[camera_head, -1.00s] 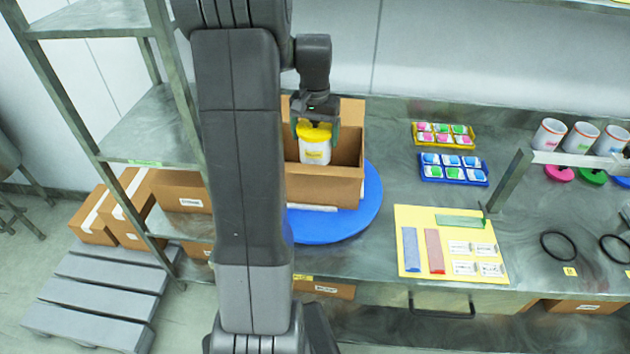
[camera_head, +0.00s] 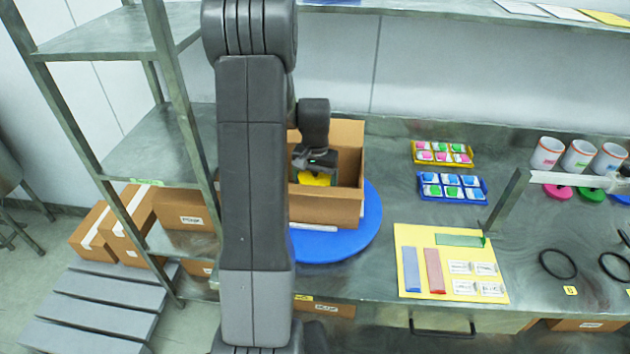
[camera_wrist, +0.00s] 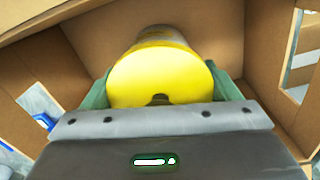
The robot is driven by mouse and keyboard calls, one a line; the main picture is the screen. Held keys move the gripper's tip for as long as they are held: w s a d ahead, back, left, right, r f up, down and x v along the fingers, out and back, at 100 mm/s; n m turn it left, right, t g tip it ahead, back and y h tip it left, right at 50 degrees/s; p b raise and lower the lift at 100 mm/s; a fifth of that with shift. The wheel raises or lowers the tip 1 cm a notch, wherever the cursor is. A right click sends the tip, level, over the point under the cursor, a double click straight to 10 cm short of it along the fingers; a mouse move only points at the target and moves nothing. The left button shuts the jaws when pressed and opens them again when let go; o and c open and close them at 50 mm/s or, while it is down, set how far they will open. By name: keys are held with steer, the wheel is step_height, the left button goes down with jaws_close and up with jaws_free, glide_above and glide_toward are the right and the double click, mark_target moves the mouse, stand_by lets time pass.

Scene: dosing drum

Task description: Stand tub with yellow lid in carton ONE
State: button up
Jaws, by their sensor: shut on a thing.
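The tub with the yellow lid (camera_head: 314,180) is down inside an open cardboard carton (camera_head: 325,208); only its lid shows in the head view. In the wrist view the yellow lid (camera_wrist: 160,75) fills the middle, with a little of the tub's body behind it. My gripper (camera_wrist: 165,92) is shut on the tub, its green fingers on either side of the lid. In the head view my gripper (camera_head: 314,168) is inside the carton's opening. Whether the tub touches the carton floor is hidden. No number on the carton can be read.
The carton stands on a blue round turntable (camera_head: 340,235). To its right are a yellow tray (camera_head: 441,153), a blue tray (camera_head: 452,187) and a yellow mat (camera_head: 452,262) with strips and cards. A metal shelf rack (camera_head: 170,120) stands at the left.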

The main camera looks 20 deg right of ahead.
steer(key=o, duration=0.9)
steer(key=shift+f, duration=0.1)
steer(key=shift+c, duration=0.2)
step_height(320, 180, up, 12)
steer(key=shift+r+b, duration=0.2)
steer(key=shift+b, duration=0.15)
